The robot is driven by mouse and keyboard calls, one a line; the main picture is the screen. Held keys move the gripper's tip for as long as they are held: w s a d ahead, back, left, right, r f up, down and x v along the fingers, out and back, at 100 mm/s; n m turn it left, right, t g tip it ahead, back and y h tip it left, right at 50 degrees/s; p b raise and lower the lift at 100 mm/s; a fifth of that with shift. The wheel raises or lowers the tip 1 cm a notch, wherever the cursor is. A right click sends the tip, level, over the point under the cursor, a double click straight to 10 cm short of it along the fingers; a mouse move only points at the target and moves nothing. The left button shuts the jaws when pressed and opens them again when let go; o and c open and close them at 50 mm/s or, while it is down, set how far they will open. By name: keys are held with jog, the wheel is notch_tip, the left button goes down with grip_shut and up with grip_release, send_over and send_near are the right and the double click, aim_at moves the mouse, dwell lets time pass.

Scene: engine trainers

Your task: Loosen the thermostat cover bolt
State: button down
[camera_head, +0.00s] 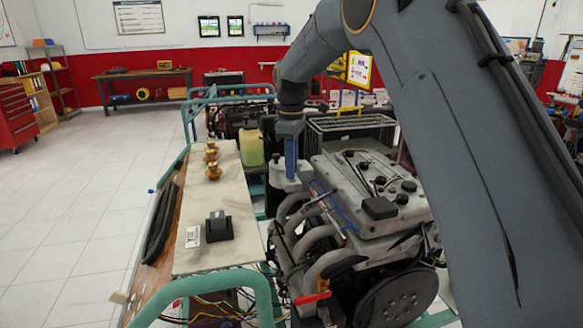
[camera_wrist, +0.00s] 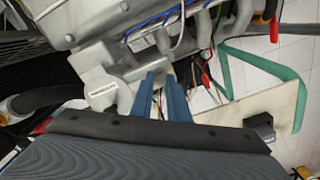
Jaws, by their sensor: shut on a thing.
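Intake pipes (camera_head: 312,248) and hoses lie close to the housing. A pale panel (camera_head: 198,250) on the green frame (camera_head: 215,284) carries a black box (camera_head: 218,227) and brass fittings (camera_head: 212,161). A yellowish fluid tank (camera_head: 250,147) stands behind. The tiled floor (camera_head: 85,210) at left is clear.

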jog(key=n, duration=0.6)
jog(key=shift+w+r, duration=0.1)
jog(key=shift+r, duration=0.05)
jog(key=shift+b, duration=0.3)
jog(key=c, duration=1.7)
grip_release()
notch_tip(320, 180, up, 8)
jog(key=shift+f+b, duration=0.2)
jog(key=shift+b, duration=0.95)
